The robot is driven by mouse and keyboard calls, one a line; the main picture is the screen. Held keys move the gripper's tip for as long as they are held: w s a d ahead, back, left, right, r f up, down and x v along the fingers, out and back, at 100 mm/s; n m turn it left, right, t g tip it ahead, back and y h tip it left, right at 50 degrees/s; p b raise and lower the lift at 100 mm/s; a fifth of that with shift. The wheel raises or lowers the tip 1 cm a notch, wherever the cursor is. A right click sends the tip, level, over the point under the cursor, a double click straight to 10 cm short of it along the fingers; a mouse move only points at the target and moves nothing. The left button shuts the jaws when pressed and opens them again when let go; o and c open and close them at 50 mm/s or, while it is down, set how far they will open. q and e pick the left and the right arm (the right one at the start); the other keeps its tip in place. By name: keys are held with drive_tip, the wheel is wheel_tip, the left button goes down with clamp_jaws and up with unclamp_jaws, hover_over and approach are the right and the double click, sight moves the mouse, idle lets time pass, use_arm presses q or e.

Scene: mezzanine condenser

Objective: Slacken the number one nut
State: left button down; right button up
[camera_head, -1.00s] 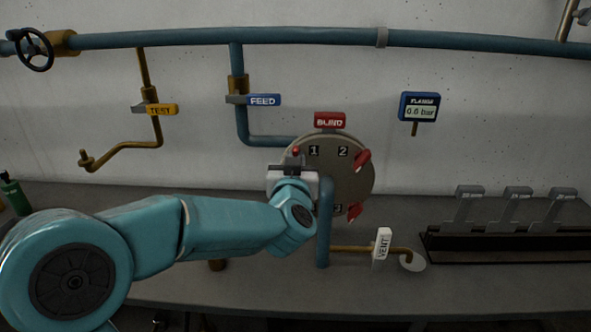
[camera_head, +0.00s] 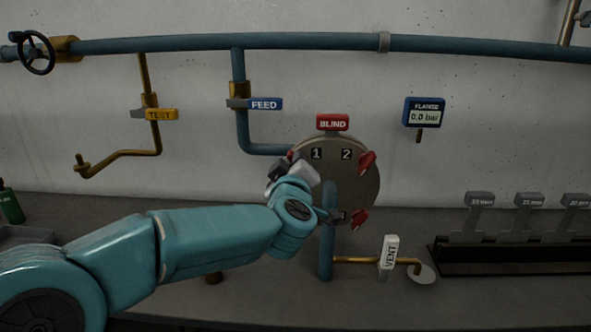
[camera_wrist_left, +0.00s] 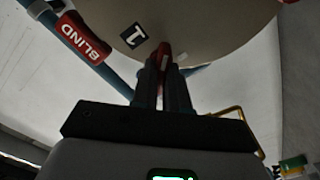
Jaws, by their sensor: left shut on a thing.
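The round grey flange plate (camera_head: 350,185) carries black labels 1 and 2, with a red BLIND tag (camera_head: 332,123) on top. My left gripper (camera_head: 287,166) is at the plate's left edge beside label 1 (camera_head: 316,154). It is shut on the number one nut, whose red tip (camera_head: 291,154) shows above the jaws. In the left wrist view the red nut (camera_wrist_left: 164,55) sits between the closed fingers (camera_wrist_left: 165,85). Two more red wing nuts, upper (camera_head: 367,162) and lower (camera_head: 358,219), are on the plate's right side. My right gripper is not in view.
The flange gauge (camera_head: 424,112) reads 0.0 bar. The white VENT handle (camera_head: 390,252) is low right. Yellow TEST (camera_head: 160,114) and blue FEED (camera_head: 265,104) tags hang left. A dark rack (camera_head: 510,255) with grey tagged pieces stands right. The blue pipe (camera_head: 326,255) rises before the plate.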

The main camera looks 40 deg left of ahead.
use_arm(q)
drive_tip(key=shift+a+r+n, duration=0.1)
drive_tip(key=shift+r+n, duration=0.15)
drive_tip(key=shift+n, duration=0.15)
drive_tip(key=c, duration=1.3)
unclamp_jaws()
drive_tip(key=shift+o, duration=0.8)
drive_tip(key=shift+w+f, duration=0.1)
drive_tip(key=shift+f, duration=0.05)
drive_tip(key=v, duration=1.6)
